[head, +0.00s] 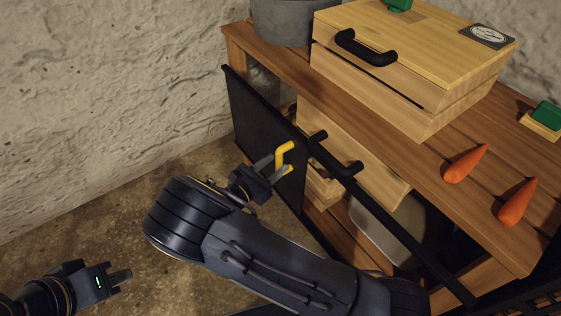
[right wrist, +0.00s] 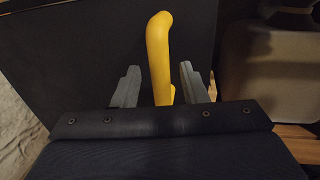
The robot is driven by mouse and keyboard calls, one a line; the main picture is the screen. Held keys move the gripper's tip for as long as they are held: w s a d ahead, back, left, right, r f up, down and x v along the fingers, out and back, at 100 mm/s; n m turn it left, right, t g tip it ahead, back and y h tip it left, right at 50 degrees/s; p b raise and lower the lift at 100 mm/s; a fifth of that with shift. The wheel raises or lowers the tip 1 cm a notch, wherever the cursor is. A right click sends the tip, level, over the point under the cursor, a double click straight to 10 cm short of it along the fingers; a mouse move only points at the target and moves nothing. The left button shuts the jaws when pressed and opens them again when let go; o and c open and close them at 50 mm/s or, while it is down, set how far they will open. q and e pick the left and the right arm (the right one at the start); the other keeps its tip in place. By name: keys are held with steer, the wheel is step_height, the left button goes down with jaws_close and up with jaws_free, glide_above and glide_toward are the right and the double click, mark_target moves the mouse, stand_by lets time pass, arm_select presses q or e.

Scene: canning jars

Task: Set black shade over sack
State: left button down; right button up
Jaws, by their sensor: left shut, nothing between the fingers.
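The black shade (head: 243,117) is a dark flat panel hanging on the left part of the wooden cabinet's front. It bears a yellow handle (head: 286,149), which also shows upright in the right wrist view (right wrist: 158,50). My right gripper (head: 279,166) is open, its fingers on either side of the handle with gaps visible. A pale, rounded thing, probably the sack (head: 385,228), sits in the lower opening right of the shade. It also shows in the right wrist view (right wrist: 268,75), uncovered there. My left gripper (head: 122,276) is shut and empty, low at the left, away from the cabinet.
A black rail (head: 390,228) runs along the cabinet front. A wooden drawer (head: 365,178) with a black handle stands partly out behind it. On top are a wooden box (head: 400,75), a grey pot (head: 285,22) and two carrots (head: 466,163). The floor at left is clear.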

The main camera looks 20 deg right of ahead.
steer(key=shift+x, duration=1.3)
jaws_close()
